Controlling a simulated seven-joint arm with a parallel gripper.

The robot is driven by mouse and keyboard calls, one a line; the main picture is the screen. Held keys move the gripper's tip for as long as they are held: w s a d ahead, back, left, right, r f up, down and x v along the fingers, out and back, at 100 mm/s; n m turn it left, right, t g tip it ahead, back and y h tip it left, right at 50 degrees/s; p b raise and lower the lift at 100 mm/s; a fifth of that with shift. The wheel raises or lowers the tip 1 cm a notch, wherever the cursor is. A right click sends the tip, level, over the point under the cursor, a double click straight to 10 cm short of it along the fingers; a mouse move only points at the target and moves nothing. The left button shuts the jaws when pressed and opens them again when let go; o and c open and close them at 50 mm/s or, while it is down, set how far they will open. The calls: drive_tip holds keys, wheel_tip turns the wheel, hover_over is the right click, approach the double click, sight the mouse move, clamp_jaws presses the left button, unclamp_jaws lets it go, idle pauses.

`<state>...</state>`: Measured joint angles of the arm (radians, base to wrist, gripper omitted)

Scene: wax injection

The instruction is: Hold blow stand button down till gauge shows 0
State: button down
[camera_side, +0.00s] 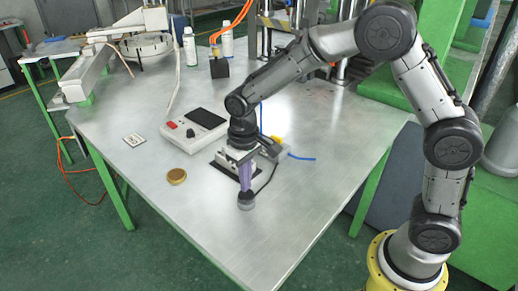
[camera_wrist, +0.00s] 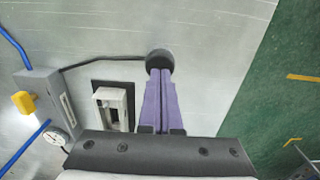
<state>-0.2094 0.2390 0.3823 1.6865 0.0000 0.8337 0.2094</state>
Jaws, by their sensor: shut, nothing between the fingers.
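My gripper (camera_side: 245,188) has purple fingers that point down, closed together with nothing between them. In the wrist view the fingertips (camera_wrist: 160,76) meet at a dark round button (camera_wrist: 159,57) with a black cable. In the side view the button (camera_side: 246,205) stands on the table directly under the fingertips. The tips appear to touch it; I cannot tell how far it is pressed. The blow stand's grey block (camera_wrist: 42,92) has a yellow knob (camera_wrist: 24,102) and blue hoses. A white round gauge (camera_wrist: 57,136) is beside it, partly hidden by my gripper; its reading is too small to make out.
A light fixture on a black plate (camera_wrist: 113,104) stands left of my fingers. A white control box (camera_side: 194,128), a gold round tin (camera_side: 176,176) and a small printed card (camera_side: 134,140) lie left on the metal table (camera_side: 240,262). The table's front is clear.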

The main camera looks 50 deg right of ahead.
drive_tip(key=shift+f, duration=0.1)
drive_tip(key=shift+f, duration=1.1)
idle(3.0)
drive_tip(key=shift+r, duration=0.1)
idle(0.9)
drive_tip(key=shift+r, duration=2.65)
drive_tip(key=shift+d, duration=0.1)
